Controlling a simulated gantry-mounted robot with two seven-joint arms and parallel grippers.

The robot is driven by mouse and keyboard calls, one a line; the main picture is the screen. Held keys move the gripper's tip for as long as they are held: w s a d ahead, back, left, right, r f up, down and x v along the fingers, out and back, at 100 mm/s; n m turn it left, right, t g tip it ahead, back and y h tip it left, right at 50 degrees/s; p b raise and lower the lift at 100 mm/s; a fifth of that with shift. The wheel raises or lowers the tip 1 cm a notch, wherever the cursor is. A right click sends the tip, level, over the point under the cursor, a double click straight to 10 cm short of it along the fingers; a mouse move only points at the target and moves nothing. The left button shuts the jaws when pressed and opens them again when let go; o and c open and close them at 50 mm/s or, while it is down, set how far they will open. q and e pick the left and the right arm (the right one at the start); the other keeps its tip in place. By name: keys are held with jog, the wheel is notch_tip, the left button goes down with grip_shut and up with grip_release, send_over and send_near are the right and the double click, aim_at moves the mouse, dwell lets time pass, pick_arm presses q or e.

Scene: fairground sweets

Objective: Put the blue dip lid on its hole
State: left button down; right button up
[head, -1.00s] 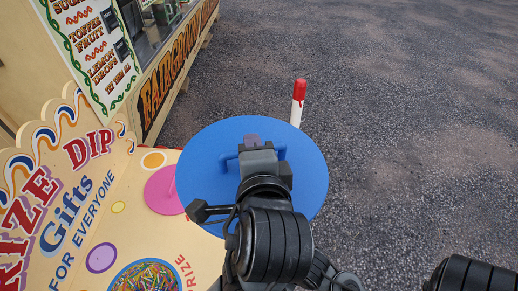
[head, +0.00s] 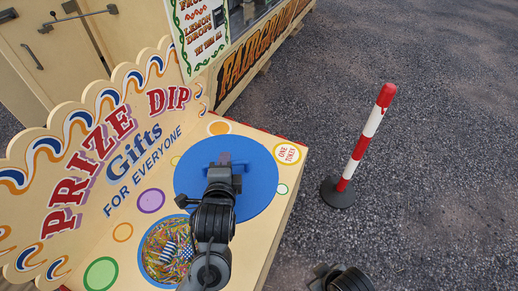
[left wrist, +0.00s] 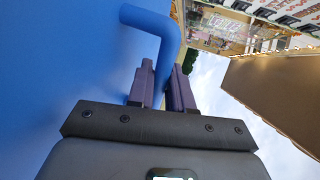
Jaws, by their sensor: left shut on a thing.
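The blue dip lid (head: 258,198) is a large round disc with a bent bar handle. In the head view it is over the right part of the prize dip counter; its height above the counter is hard to tell. My left gripper (head: 225,163) is shut on its handle. In the left wrist view the purple fingers (left wrist: 166,85) are on either side of the blue handle (left wrist: 158,27), and the lid (left wrist: 60,70) fills the left. A blue-rimmed round hole (head: 144,262) with colourful shreds and striped packets lies open, front left of the lid, partly behind my left arm.
The scalloped PRIZE DIP sign board (head: 85,150) rises along the counter's left side. A red-and-white post (head: 362,150) stands on the ground to the right. A sweets stall (head: 240,60) is behind. Open tarmac lies to the right.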

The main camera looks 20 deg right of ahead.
pick_arm(q)
jog(key=a+f+n+y+b, duration=0.2)
jog(key=a+f+y+b, duration=0.15)
jog(key=a+f, duration=2.15)
notch_tip(320, 180, down, 9)
jog(key=b, duration=0.7)
jog(key=shift+s+d+f+t+h+b, duration=0.15)
jog(key=shift+s+d+t+h+b, duration=0.15)
jog(key=shift+d+t+h, duration=0.1)
jog(key=shift+a+p, duration=0.1)
jog(key=shift+p, duration=0.35)
jog(key=shift+f, duration=0.2)
jog(key=shift+f, duration=0.45)
jog(key=c, duration=1)
grip_release()
jog(key=shift+w, duration=0.1)
jog(key=shift+o, duration=0.3)
